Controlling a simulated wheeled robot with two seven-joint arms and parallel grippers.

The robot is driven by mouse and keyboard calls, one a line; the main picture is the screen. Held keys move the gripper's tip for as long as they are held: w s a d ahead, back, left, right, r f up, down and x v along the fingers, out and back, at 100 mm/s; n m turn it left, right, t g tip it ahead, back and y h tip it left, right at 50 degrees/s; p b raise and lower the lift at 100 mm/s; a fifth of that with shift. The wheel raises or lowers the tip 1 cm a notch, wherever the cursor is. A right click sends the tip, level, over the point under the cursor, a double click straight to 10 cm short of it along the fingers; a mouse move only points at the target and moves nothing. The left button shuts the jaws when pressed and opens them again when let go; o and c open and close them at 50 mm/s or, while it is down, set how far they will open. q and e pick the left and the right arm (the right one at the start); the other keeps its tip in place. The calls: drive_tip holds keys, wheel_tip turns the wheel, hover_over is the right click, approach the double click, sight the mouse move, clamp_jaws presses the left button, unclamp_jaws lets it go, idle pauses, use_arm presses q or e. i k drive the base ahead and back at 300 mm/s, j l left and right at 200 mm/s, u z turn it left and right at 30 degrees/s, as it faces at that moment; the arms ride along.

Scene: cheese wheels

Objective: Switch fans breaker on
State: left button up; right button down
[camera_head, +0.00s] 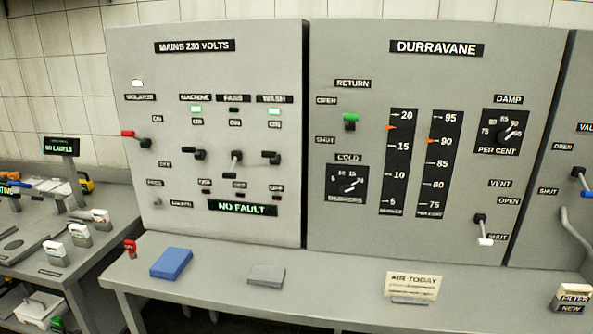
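The fans breaker (236,160) is the middle of three black levers on the grey "MAINS 230 VOLTS" panel (180,85). Its handle tilts downward, lower than those of its neighbours. The small lamp (235,110) below the FANS label is dark. The machine breaker (195,154) on its left and the wash breaker (271,157) on its right have handles sticking out to the left, under green lit lamps. ON labels sit above the levers. Neither of my grippers is in view.
A red-handled isolator lever (137,138) is left of the breakers. A "NO FAULT" display (242,208) is below them. A blue block (171,263) and a grey block (266,275) lie on the ledge. The "DURRAVANE" panel (437,75) adjoins on the right.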

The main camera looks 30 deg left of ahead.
sight(232, 168)
drive_tip(key=j+u, duration=0.1)
drive_tip(key=u, duration=0.75)
drive_tip(key=j+u, duration=0.15)
drive_tip(key=u, duration=0.25)
drive_tip(key=j+u, duration=0.1)
drive_tip(key=u, duration=0.3)
